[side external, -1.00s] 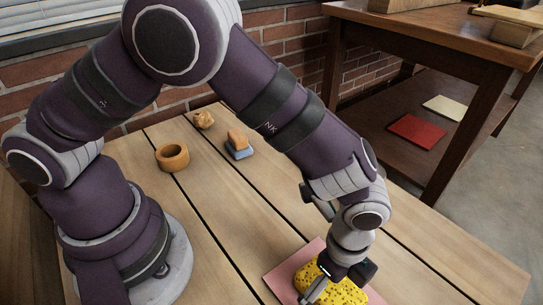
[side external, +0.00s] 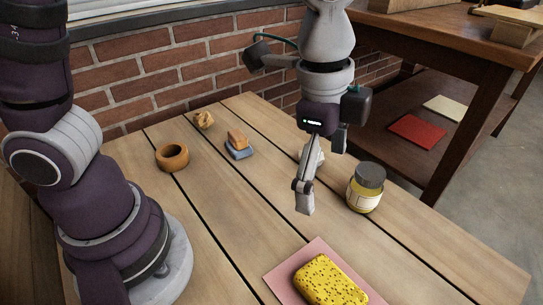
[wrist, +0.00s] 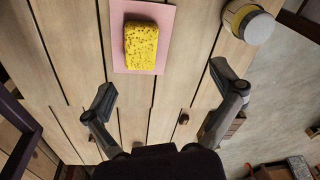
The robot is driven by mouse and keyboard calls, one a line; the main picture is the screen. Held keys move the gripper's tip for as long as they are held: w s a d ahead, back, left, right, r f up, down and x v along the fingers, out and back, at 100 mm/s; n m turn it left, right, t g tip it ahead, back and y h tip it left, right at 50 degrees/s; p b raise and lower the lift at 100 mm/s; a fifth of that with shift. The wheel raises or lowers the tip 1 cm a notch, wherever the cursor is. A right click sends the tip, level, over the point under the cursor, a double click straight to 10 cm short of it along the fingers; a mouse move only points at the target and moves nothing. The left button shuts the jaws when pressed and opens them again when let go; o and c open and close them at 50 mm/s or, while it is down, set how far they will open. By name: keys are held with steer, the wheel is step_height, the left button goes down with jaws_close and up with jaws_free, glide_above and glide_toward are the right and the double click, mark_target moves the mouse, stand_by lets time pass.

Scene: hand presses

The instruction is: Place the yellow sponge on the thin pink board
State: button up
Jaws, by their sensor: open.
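The yellow sponge (side external: 329,281) lies flat on the thin pink board (side external: 284,274) at the front of the wooden table. The wrist view shows the sponge (wrist: 141,46) on the pink board (wrist: 164,16), with pink showing around it. My gripper (side external: 322,174) is raised above the table, behind the sponge and apart from it. Its fingers are spread with nothing between them, as the wrist view also shows my gripper (wrist: 160,105) open and empty.
A jar with a grey lid (side external: 366,188) stands right of my gripper. A wooden ring (side external: 172,157), an orange block on a blue piece (side external: 238,146) and a small tan lump (side external: 204,119) sit at the back left. A darker table (side external: 463,60) stands behind. The middle planks are clear.

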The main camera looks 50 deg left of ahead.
steer(key=s+a+r+n+t, duration=0.1)
steer(key=s+a+n+t, duration=0.1)
steer(key=a+n, duration=0.4)
steer(key=s+a+r+n+t, duration=0.2)
steer(key=s+a+n, duration=0.1)
steer(key=a+n, duration=0.4)
steer(key=shift+s+a+r+n+y, duration=0.15)
steer(key=shift+s+a+n+y, duration=0.2)
steer(key=shift+a, duration=0.7)
